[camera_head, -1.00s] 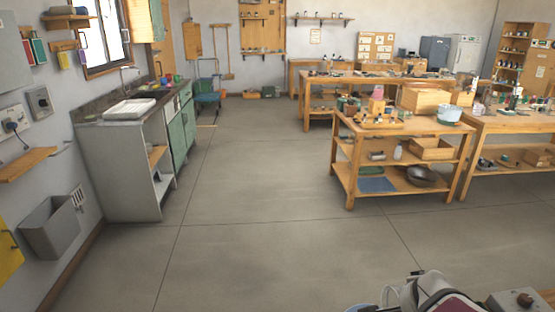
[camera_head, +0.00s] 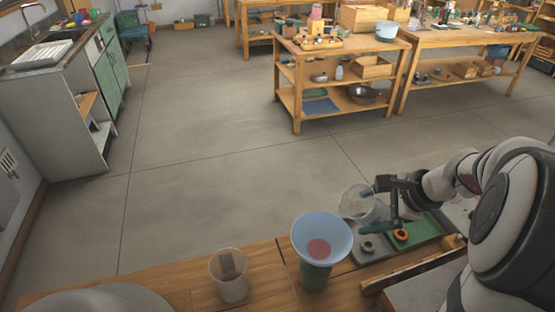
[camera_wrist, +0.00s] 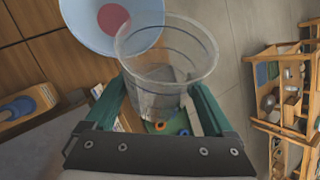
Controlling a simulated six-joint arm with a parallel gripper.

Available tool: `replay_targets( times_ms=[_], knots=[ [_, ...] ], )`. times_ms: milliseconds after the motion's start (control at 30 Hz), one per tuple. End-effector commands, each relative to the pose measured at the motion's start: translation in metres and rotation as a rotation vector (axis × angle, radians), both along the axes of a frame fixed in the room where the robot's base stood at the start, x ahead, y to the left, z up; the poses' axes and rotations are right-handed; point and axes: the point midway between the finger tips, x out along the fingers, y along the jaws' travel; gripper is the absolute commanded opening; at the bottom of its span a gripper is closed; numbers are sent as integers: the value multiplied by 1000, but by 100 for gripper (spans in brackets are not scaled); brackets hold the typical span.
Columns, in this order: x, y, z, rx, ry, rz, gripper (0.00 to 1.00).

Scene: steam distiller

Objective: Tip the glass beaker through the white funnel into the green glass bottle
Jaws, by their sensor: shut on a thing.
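My gripper (camera_head: 380,203) is shut on the clear glass beaker (camera_head: 356,203), holding it above the tray area, right of the funnel. In the wrist view the beaker (camera_wrist: 168,50) sits between the green fingers, its rim near the funnel's edge; I cannot tell its contents. The funnel (camera_head: 323,231) is pale bluish white with a reddish round patch inside. It stands in the mouth of the green bottle (camera_head: 315,277) on the wooden bench; the bottle's upper part is hidden. The funnel (camera_wrist: 92,30) also shows at the top of the wrist view.
A second clear cup (camera_head: 229,275) stands on the bench left of the bottle. A green tray (camera_head: 430,228) with small rings and parts lies below my gripper. A wooden bar (camera_head: 410,273) lies in front of it. Open floor lies beyond the bench.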

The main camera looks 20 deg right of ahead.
Motion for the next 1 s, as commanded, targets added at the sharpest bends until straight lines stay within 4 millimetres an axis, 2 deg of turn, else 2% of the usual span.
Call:
replay_targets(
  times_ms=[67, 333, 600, 1000],
  knots=[
    [0, -4, -2, 101, 1, -4, 16],
    [0, -23, -52, 403, 1, -1, 16],
    [0, -35, -63, 669, 0, 4, 16],
    [0, -37, -64, 722, -1, 4, 16]
  ],
)
